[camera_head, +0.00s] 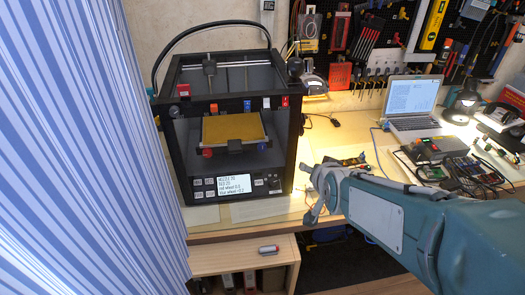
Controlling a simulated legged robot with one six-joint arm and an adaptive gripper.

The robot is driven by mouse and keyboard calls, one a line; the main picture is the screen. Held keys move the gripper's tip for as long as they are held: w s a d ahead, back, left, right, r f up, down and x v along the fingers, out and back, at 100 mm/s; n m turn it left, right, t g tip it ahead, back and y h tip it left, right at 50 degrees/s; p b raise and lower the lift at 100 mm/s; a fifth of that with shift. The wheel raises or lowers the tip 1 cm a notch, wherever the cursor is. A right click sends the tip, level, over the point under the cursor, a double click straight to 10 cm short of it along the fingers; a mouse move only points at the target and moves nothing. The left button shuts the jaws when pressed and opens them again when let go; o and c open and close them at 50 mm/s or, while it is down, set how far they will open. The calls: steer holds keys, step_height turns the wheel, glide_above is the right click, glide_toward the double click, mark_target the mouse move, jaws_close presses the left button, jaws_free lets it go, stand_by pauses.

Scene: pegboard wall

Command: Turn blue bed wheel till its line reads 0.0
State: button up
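The black 3D printer (170,140) stands on the wooden bench, with a yellow bed plate (234,128) inside. The blue bed wheel (262,146) is under the bed's front right corner. The red wheel (207,153) is under the front left corner. The printer's display (236,185) shows several text lines, the lowest for the red and blue wheels; the digits are too small to read surely. My gripper (308,192) is right of the printer's front right post, apart from the blue wheel. Its fingers look spread, with nothing seen between them.
The printer's right post (297,150) stands between my gripper and the bed. A striped blue curtain (85,150) fills the left. A laptop (412,105), a lamp (462,100) and electronics (460,160) stand at right.

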steer(key=w+a+f+m+t+y, duration=0.1)
steer(key=w+a+f+m+t, duration=0.15)
steer(key=w+a+f, duration=0.45)
steer(key=t+y, duration=0.2)
steer(key=t, duration=0.2)
glide_toward(262, 150)
steer(key=shift+m, duration=0.45)
steer(key=x, duration=0.9)
steer(key=shift+w, duration=0.25)
jaws_close()
